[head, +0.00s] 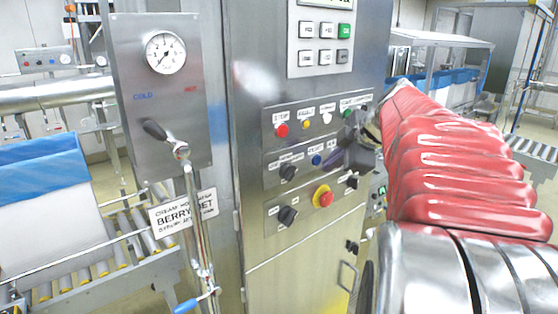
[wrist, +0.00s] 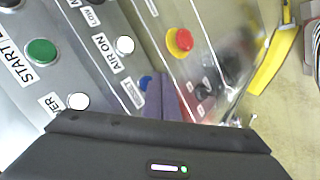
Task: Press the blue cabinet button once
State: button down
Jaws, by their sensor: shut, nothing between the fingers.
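The blue button (head: 316,160) is on the middle row of the steel cabinet's control panel, between a black knob and my gripper. It also shows in the wrist view (wrist: 146,82), partly hidden by the fingers. My gripper (head: 346,157) is dark, at the end of the red-sleeved arm, just right of the blue button in the head view. Its shut, empty fingers (wrist: 160,92) show in the wrist view beside the blue button. I cannot tell whether they touch the panel.
Red (head: 282,130), yellow (head: 306,124) and white (head: 326,120) buttons sit above the blue one. A red emergency stop (head: 325,197) on a yellow collar is below. A gauge panel (head: 160,100) and pipe stand left.

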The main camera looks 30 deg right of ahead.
jog(key=s, duration=0.5)
jog(key=shift+d, duration=0.2)
dwell(0.5)
dwell(0.6)
